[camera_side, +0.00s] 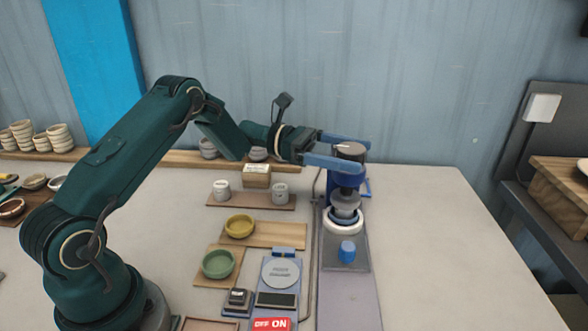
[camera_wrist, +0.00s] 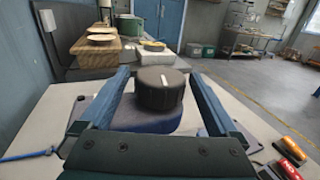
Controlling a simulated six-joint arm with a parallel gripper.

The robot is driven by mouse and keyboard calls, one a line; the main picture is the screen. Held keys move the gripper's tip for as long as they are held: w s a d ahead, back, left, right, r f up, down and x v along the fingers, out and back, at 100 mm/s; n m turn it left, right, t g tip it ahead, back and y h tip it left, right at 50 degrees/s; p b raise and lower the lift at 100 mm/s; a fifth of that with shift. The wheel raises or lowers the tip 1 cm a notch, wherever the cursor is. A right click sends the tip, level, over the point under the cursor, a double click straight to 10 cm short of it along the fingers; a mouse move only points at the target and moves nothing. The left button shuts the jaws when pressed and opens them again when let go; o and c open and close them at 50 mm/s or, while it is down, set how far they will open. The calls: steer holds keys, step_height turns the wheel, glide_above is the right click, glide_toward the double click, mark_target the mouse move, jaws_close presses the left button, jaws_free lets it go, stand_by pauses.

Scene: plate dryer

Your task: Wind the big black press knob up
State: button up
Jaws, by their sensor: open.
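The big black press knob (camera_side: 350,152) sits on top of the blue press (camera_side: 346,178) at the centre right of the side view. A pale mark shows on its top. In the wrist view the knob (camera_wrist: 159,89) stands upright between my two blue fingers, with a gap on each side. My gripper (camera_side: 352,153) is open, level with the knob and around it; it also shows in the wrist view (camera_wrist: 163,88). The near finger partly hides the press head in the side view. Below the head are a grey part and a white ring (camera_side: 343,221).
A blue cup-like piece (camera_side: 347,251) stands in front of the press. A scale (camera_side: 281,273), a green bowl (camera_side: 218,264) and a yellow bowl (camera_side: 240,226) are to its left. The table right of the press is clear.

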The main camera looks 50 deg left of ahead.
steer(key=shift+x, duration=1.4)
steer(key=c, duration=1.4)
steer(key=shift+o, duration=0.2)
steer(key=shift+n+t+y, duration=0.3)
steer(key=shift+n+t, duration=0.1)
steer(key=shift+t, duration=0.2)
steer(key=n+t+y, duration=0.3)
steer(key=t, duration=0.1)
steer(key=shift+w+a, duration=0.25)
steer(key=shift+w, duration=0.1)
steer(key=shift+w+a+n+t+y, duration=0.1)
steer(key=shift+a+n+t+y, duration=0.1)
steer(key=shift+n+t+y, duration=0.85)
steer(key=shift+w+a+n+t+y, duration=0.15)
steer(key=shift+n+t+y, duration=0.55)
steer(key=shift+y, duration=0.65)
steer(key=shift+n, duration=0.25)
